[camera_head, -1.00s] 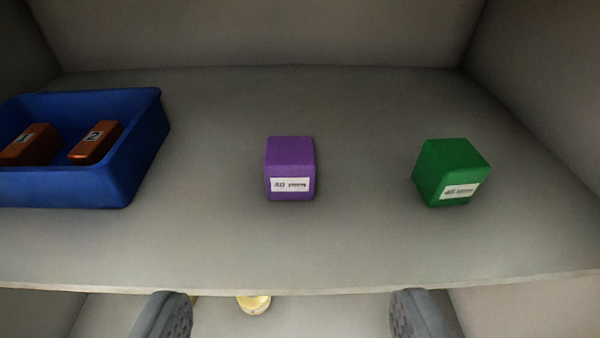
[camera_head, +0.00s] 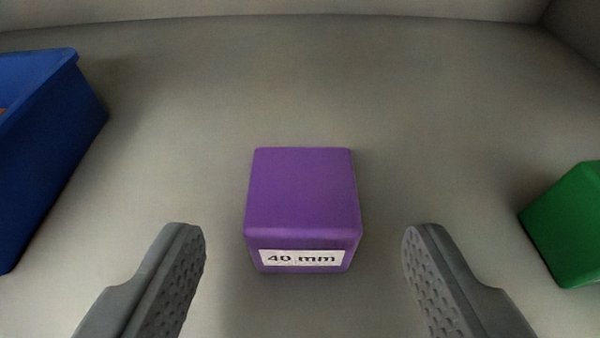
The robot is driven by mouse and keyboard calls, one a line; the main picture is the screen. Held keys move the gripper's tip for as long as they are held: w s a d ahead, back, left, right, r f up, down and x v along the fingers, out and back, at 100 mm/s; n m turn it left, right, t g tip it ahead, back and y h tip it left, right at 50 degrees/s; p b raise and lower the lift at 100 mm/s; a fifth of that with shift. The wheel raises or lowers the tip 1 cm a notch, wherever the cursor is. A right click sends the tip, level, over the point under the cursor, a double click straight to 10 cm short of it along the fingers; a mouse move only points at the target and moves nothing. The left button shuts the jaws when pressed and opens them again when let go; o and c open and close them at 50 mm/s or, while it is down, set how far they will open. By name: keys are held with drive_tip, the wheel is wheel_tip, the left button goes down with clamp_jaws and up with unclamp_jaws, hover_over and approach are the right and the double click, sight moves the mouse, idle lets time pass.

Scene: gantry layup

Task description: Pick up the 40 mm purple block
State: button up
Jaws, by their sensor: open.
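The purple block (camera_head: 302,195) sits on the grey shelf in the middle of the view. A white label reading "40 mm" is on its front face. My gripper (camera_head: 304,238) is open, with one grey finger to the left of the block and one to the right. There is a clear gap between each finger and the block in the picture, and nothing is held. I cannot tell how far the fingertips reach along the block's depth.
A blue bin (camera_head: 45,140) stands at the left, partly out of view. A green block (camera_head: 570,225) sits at the right edge, cut off by the frame. The shelf (camera_head: 290,80) is bare behind the purple block, up to the back wall.

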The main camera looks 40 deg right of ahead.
sight(302, 244)
drive_tip(key=x, duration=0.3)
drive_tip(key=shift+w+f, duration=0.1)
drive_tip(key=shift+w, duration=0.05)
drive_tip(key=c, duration=1.1)
